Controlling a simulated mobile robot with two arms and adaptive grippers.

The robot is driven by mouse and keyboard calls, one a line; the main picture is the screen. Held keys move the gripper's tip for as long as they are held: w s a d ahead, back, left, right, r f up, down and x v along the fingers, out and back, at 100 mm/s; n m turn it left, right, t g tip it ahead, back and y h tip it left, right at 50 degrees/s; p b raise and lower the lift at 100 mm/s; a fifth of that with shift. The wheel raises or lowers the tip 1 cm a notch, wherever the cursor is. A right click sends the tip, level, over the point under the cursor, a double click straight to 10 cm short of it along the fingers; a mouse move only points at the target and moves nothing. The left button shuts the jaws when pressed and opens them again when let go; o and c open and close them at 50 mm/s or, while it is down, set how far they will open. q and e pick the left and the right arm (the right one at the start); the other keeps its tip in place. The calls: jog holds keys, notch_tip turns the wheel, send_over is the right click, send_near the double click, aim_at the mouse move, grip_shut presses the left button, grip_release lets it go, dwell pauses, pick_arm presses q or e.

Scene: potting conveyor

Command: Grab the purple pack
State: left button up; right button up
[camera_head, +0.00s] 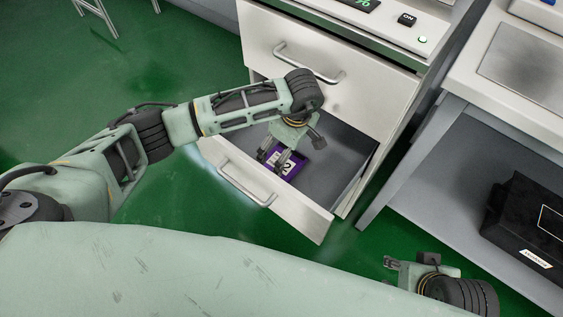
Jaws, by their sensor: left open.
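A purple pack (296,172) with a white label lies in the pulled-out lower drawer (345,165), near its left side. The label carries black print, only partly visible. My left gripper (272,160) points down into the drawer, over the pack. Its fingers are apart and hide part of the pack; I cannot tell whether they touch it. My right gripper (391,272) is at the bottom right, outside the drawer and away from the pack. I cannot make out whether its fingers are open or shut.
A closed upper drawer (375,75) with a bar handle sits above the open one. The open drawer's front panel (290,208) faces me. At right stands a workbench (470,110) with a black box (525,225) on its lower shelf.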

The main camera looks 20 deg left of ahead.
pick_arm(q)
notch_tip(320, 180, down, 2)
jog(key=shift+a+f, duration=0.1)
jog(key=f, duration=0.1)
jog(key=f+b, duration=0.1)
jog(key=shift+w+a+f, duration=0.1)
jog(key=shift+w+f, duration=0.15)
jog(key=shift+f, duration=0.05)
jog(key=shift+w+a+f+b, duration=0.15)
jog(key=shift+f+b, duration=0.2)
jog(key=shift+f, duration=0.75)
pick_arm(e)
jog(key=w, duration=0.1)
jog(key=w+t, duration=0.1)
jog(key=w+a, duration=0.1)
jog(key=shift+w+f+t, duration=0.25)
jog(key=shift+t, duration=0.05)
pick_arm(q)
jog(key=shift+c, duration=0.5)
jog(key=c, duration=1.1)
